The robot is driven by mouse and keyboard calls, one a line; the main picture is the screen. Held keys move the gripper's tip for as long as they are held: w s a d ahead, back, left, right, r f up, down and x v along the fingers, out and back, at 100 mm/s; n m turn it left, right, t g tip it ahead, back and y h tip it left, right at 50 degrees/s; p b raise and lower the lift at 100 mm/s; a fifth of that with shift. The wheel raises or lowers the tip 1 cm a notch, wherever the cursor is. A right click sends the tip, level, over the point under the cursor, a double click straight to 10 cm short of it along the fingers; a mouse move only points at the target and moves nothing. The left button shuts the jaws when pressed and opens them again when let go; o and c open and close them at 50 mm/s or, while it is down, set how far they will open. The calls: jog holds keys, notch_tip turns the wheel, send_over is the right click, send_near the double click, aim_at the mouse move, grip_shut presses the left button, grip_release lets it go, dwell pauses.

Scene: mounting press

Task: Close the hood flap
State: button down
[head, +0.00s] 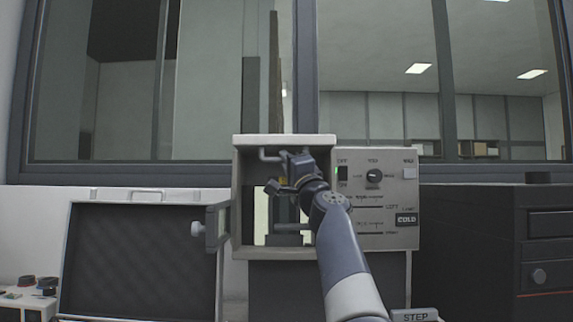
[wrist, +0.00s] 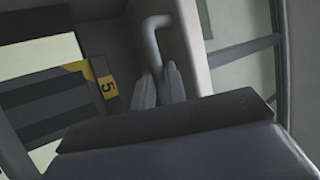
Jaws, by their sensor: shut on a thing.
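The mounting press (head: 375,235) is a beige cabinet with an open front bay at its left half. A pale slab edge (head: 285,140) runs along the top of the bay; I take it for the raised hood flap, but cannot be sure. A grey bent rod handle (head: 268,154) shows just below it, and also in the wrist view (wrist: 154,38). My gripper (head: 288,172) is at the upper part of the bay. In the wrist view my gripper's two fingers (wrist: 158,84) are shut on the rod handle's lower end. The fingers partly hide that end.
A narrow panel (head: 213,226) with a round knob (head: 197,229) stands out at the bay's left. An open dark-lined case (head: 135,262) is at the left. A yellow label marked 5 (wrist: 106,86) is inside the bay. A dark drawer cabinet (head: 545,240) stands at the right.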

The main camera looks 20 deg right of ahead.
jog(key=shift+w+d+f+b, duration=0.1)
jog(key=shift+w+f+b, duration=0.2)
jog(key=shift+f, duration=0.15)
jog(key=shift+w+d+f+b, duration=0.15)
jog(key=shift+f+b, duration=0.1)
jog(key=shift+f, duration=0.2)
jog(key=shift+w+f, duration=0.1)
jog(key=shift+f, duration=0.1)
jog(key=c, duration=1.7)
grip_release()
jog(key=shift+r, duration=0.1)
jog(key=b+v, duration=0.2)
jog(key=v, duration=0.1)
jog(key=b+v, duration=0.2)
jog(key=v, duration=0.2)
jog(key=b+v, duration=0.2)
jog(key=v, duration=0.2)
jog(key=shift+a+r+b, duration=0.1)
jog(key=shift+r+b, duration=0.15)
jog(key=shift+b, duration=0.1)
